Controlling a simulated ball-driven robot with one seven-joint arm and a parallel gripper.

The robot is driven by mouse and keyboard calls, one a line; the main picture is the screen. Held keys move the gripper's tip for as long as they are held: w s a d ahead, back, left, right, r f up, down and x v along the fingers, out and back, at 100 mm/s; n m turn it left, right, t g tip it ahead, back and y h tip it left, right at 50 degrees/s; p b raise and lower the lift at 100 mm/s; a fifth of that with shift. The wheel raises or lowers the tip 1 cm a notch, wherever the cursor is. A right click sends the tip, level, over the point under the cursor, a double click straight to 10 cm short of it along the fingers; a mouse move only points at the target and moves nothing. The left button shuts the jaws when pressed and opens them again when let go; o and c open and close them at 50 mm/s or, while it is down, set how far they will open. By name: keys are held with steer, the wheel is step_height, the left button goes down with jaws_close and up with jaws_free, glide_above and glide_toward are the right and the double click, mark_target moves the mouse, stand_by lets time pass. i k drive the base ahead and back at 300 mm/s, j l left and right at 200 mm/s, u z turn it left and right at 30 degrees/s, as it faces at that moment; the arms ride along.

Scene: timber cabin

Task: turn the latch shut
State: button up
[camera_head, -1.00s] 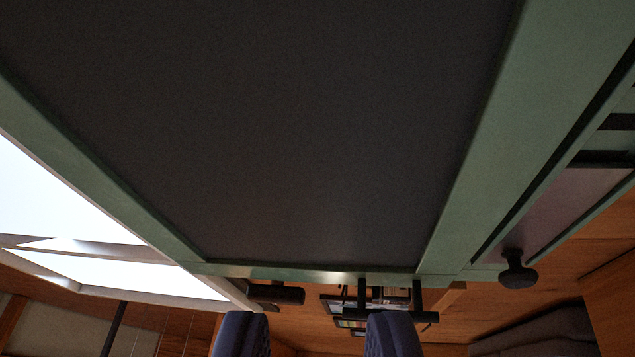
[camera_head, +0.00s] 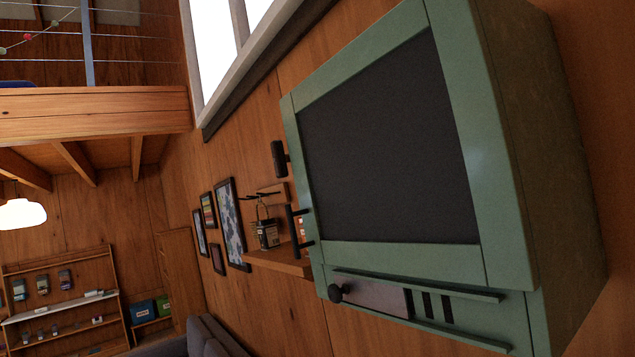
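A green cabinet (camera_head: 505,150) with a dark panelled door (camera_head: 385,150) appears tilted in the picture, at centre right. A short black cylindrical piece (camera_head: 280,158) stands out at the door's left edge; it looks like the latch, but I cannot be sure. Its turn position cannot be told. A black bar handle (camera_head: 297,232) on two posts sits lower along the same edge. The door looks flush with its frame. My gripper does not show in this view.
Beside the door, a slotted strip carries a sliding plate (camera_head: 372,296) with a black knob (camera_head: 337,291). A wooden shelf (camera_head: 278,262) with small items and framed pictures (camera_head: 229,222) are on the wall. A grey sofa (camera_head: 203,337) is at the bottom. Open room lies to the left.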

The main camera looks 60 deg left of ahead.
mark_target(280, 160)
steer(key=u, duration=1.5)
steer(key=i+j, duration=0.15)
